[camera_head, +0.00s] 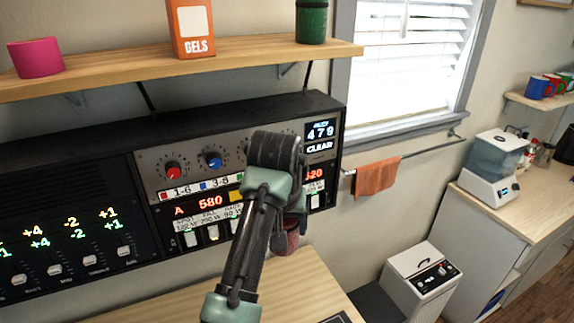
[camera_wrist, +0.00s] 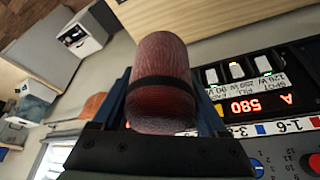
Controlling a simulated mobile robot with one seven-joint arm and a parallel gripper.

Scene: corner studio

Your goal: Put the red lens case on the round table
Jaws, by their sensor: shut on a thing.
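The red lens case (camera_wrist: 160,60) is a dark red, textured cylinder with a black band around it. It fills the middle of the wrist view, between the two fingers of my gripper (camera_wrist: 162,105), which is shut on it. My arm hides most of the gripper there. I cannot pick out a round table in either view.
A light wooden top (camera_head: 285,285) with a straight right edge lies below my arm. A white box-shaped unit (camera_head: 425,280) stands right, near a counter (camera_head: 515,190).

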